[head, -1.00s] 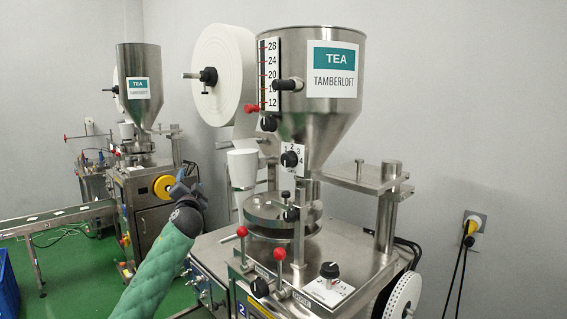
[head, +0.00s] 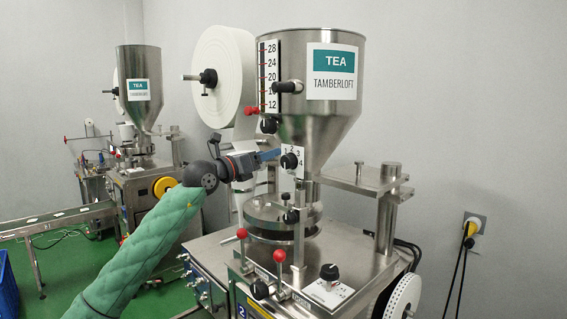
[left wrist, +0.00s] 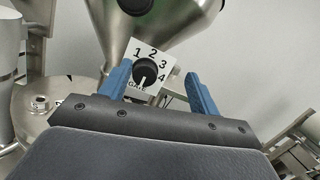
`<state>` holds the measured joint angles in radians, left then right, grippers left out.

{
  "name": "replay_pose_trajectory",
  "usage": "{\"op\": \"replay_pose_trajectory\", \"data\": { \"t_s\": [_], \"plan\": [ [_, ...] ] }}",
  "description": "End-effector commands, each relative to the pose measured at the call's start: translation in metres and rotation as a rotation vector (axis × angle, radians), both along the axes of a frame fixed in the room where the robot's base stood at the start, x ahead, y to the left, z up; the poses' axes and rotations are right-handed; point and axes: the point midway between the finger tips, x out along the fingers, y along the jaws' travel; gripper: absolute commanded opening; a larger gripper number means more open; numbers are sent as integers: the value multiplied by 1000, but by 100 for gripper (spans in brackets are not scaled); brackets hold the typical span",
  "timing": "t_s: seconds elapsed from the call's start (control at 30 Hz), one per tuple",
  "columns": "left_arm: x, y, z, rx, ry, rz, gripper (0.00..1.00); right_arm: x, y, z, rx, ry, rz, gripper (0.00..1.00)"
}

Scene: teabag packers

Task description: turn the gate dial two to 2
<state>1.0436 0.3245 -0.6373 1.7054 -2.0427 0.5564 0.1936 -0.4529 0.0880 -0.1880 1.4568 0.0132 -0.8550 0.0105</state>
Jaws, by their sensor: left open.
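The gate dial two (head: 289,160) is a black knob on a white plate numbered 1 to 4, on the front of the near steel hopper (head: 330,125). In the left wrist view the dial (left wrist: 147,71) shows a white mark pointing down, toward the GATE lettering and away from the 2. My left gripper (head: 275,154) is just left of the dial in the head view. Its blue fingers (left wrist: 157,72) are open and empty, with the dial framed between them in the wrist view. I cannot tell any contact. My right gripper is out of view.
A black-knobbed rod (head: 288,87) and another black knob (head: 268,125) stick out above the dial. Red-balled levers (head: 279,256) stand on the machine top below. A steel bracket (head: 365,180) stands to the right. A second machine (head: 140,90) is behind left.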

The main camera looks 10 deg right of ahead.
Motion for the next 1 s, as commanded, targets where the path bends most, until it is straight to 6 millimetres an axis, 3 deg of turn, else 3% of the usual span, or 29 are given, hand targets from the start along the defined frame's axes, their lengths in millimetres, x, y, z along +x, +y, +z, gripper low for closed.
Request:
{"op": "replay_pose_trajectory", "data": {
  "t_s": [0.1,0.23,0.47,1.0],
  "plan": [
    [5,1,-20,98,45,29,62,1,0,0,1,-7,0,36],
    [6,1,-30,133,92,25,62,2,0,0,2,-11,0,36],
    [12,-9,-29,129,104,22,62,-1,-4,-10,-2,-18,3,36],
    [45,-54,-29,127,103,22,62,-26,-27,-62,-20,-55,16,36]
  ]
}}
